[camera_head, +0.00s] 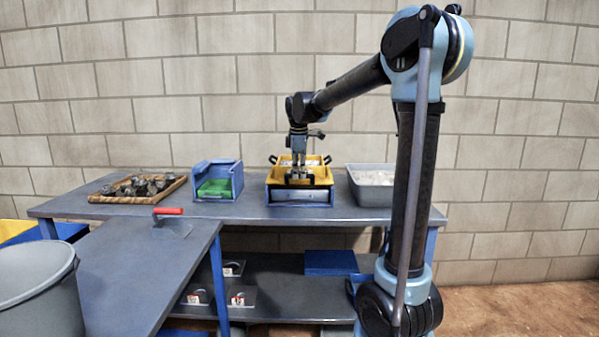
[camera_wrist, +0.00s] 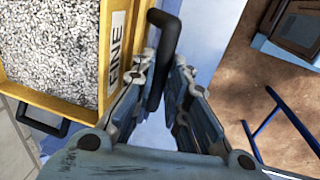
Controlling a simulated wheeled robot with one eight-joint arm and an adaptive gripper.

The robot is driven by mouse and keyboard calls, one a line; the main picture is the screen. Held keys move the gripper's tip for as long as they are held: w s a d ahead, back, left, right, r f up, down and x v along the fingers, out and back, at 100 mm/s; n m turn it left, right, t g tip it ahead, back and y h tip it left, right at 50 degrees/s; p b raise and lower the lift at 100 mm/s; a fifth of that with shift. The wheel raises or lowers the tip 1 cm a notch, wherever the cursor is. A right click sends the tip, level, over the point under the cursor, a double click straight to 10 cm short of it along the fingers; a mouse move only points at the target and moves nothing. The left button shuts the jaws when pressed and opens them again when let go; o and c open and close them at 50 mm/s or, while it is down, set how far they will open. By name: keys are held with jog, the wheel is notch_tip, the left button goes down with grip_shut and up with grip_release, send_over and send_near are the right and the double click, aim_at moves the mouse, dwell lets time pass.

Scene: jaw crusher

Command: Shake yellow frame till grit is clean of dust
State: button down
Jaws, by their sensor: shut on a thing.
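The yellow frame (camera_head: 268,178) sits on a blue stand (camera_head: 275,196) at the back of the bench, with black handles on its sides. In the wrist view the yellow frame (camera_wrist: 88,112) carries a label reading "FINE" and holds grey and white speckled grit (camera_wrist: 50,45). My gripper (camera_head: 299,174) points down at the frame's front side. In the wrist view my gripper (camera_wrist: 170,75) is shut on the frame's near black handle (camera_wrist: 168,32). Whether the frame touches the stand cannot be told. Single dust grains are too small to see.
A grey bin (camera_head: 372,194) with pale contents stands close on the right. A blue box (camera_head: 237,182) with a green inside stands on the left, then a wooden tray (camera_head: 112,199) of dark rocks. A red-handled tool (camera_head: 168,211) lies nearer. A grey bucket (camera_head: 35,300) is at front left.

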jog(key=shift+s, duration=0.85)
jog(key=c, duration=1.6)
grip_release()
jog(key=shift+o, duration=0.2)
notch_tip(320, 180, up, 12)
jog(key=s, duration=0.2)
jog(key=shift+f, duration=0.15)
jog(key=shift+s, duration=0.1)
